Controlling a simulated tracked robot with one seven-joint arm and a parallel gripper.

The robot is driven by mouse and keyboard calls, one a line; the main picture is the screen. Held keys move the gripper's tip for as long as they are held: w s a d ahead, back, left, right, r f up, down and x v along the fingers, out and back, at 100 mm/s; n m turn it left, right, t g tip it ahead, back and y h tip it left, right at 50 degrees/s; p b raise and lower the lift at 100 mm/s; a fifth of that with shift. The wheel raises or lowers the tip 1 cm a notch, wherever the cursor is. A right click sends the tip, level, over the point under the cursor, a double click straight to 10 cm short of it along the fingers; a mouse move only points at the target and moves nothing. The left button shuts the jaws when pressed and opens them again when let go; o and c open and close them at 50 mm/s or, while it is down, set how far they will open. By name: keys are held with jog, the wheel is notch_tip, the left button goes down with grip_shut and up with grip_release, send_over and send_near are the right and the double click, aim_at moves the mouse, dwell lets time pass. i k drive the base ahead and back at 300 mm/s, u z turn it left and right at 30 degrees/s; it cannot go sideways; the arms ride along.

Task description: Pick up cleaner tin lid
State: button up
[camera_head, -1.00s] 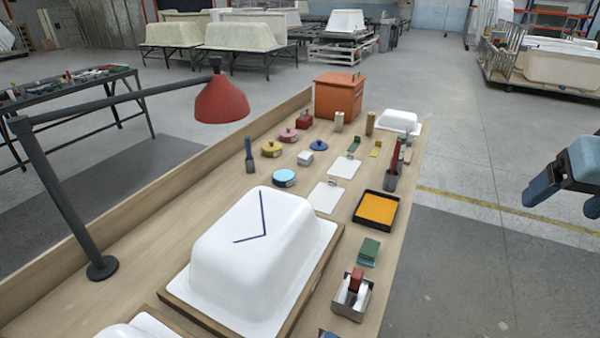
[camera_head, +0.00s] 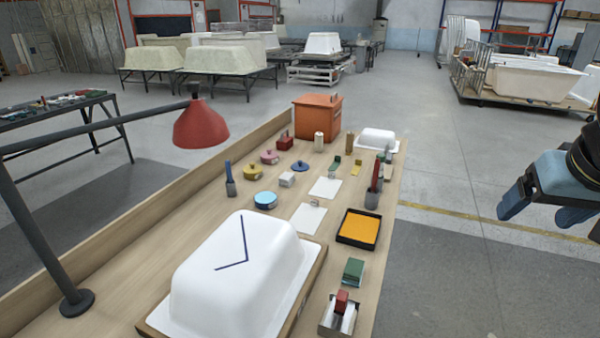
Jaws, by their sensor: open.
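A dark blue lid with a knob (camera_head: 300,166) lies on the workbench and looks like the tin lid. A round tin with a light blue top (camera_head: 265,200) stands nearer, without a knob. A yellow tin (camera_head: 248,173) and a pink tin (camera_head: 269,157), both with knobs, stand left of the blue lid. No label is readable, so which tin holds cleaner is unclear. My gripper (camera_head: 543,209) is at the right edge, open and empty, over the floor beyond the bench's right side and far from the lid.
The bench (camera_head: 130,295) carries a large white tub mould (camera_head: 235,270) in front and a red lamp (camera_head: 202,125) overhanging its left side. A small white box (camera_head: 287,179), white sheets (camera_head: 308,218), an orange tray (camera_head: 358,228) and an orange box (camera_head: 318,118) surround the lids.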

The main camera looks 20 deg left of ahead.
aim_at(299, 166)
jog(key=k, duration=1.65)
jog(key=z, duration=0.55)
jog(key=i, duration=3)
jog(key=u, duration=0.05)
